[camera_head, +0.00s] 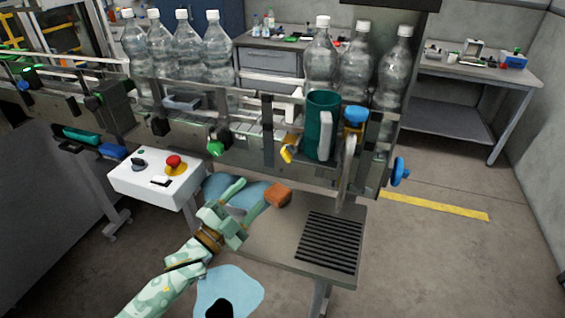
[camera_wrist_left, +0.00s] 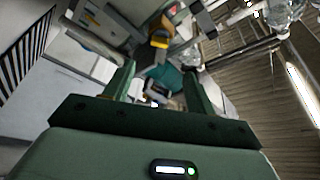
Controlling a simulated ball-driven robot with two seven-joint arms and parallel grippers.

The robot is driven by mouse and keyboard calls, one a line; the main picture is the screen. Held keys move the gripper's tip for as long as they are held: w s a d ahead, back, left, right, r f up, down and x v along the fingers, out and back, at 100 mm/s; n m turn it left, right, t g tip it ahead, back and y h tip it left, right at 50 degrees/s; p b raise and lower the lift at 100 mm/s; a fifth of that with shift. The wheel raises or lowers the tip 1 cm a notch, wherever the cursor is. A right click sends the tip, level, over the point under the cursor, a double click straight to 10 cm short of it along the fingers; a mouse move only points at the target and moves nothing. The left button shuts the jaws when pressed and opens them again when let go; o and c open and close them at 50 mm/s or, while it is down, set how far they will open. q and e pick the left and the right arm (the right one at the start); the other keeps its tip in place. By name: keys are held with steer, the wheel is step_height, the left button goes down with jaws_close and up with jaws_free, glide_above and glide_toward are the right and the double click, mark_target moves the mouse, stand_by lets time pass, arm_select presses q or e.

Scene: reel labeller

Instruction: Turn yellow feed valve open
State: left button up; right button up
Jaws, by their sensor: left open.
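The yellow feed valve (camera_head: 288,152) is a small yellow handle on the front of the conveyor, left of the teal cylinder. A yellow part that looks like it also shows ahead in the left wrist view (camera_wrist_left: 159,41). My left gripper (camera_head: 255,191) is open, below and to the left of the valve, apart from it. Its two fingers also show in the left wrist view (camera_wrist_left: 158,88), with no object clearly held between them. An orange-brown block (camera_head: 278,195) shows right by one fingertip; whether they touch is unclear. My right gripper is not in view.
A green knob (camera_head: 215,147) sits left of the valve and a blue knob (camera_head: 399,171) to the right. A teal mug-like cylinder (camera_head: 320,125) stands beside the valve. A white control box (camera_head: 155,179) with a red button is at left. A table with a black grille (camera_head: 330,242) lies below.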

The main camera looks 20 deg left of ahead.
mark_target(284, 158)
arm_select(q)
steer(key=x, duration=1.3)
steer(key=shift+w, duration=0.1)
steer(key=c, duration=1)
